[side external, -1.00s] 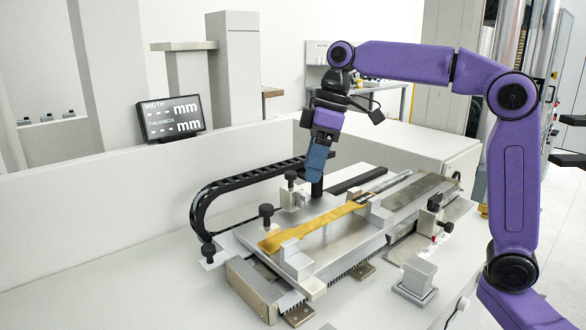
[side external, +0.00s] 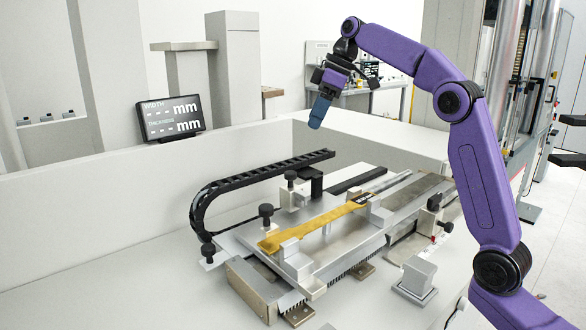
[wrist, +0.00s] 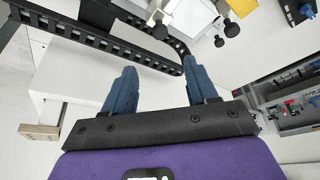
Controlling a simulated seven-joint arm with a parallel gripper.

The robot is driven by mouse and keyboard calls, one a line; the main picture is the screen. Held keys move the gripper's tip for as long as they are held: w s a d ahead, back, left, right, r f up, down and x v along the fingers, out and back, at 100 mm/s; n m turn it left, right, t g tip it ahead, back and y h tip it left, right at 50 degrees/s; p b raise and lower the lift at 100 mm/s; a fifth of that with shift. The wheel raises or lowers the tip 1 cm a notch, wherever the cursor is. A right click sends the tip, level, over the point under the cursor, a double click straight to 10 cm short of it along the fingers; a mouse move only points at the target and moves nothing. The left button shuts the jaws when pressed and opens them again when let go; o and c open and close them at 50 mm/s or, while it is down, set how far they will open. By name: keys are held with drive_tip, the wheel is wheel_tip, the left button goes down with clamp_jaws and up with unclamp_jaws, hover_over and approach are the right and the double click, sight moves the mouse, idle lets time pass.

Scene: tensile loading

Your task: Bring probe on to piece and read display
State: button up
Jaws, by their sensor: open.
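The yellow flat piece (side external: 310,227) lies lengthwise on the measuring fixture (side external: 345,238), between light grey blocks. A black upright part (side external: 316,183), which may be the probe, stands at the end of the black cable chain (side external: 250,174), behind and apart from the piece. The display (side external: 172,117) reads WIDTH and THICKNESS with dashes before mm. My gripper (side external: 317,122) is in the air above and behind the fixture, clear of the chain. In the wrist view its two blue fingers (wrist: 160,88) are apart with nothing held between them; the cable chain (wrist: 100,43) shows beyond them.
Black knobs (side external: 266,211) stick up around the fixture. A grey pedestal (side external: 417,277) stands at its front right. A low white wall (side external: 90,205) runs behind. The air around my gripper is free. The wrist view also shows a grey tray with coloured parts (wrist: 293,110).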

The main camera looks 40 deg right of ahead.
sight(291, 172)
drive_tip(key=x, duration=1.4)
drive_tip(key=shift+a+f, duration=0.15)
drive_tip(key=shift+f, duration=0.25)
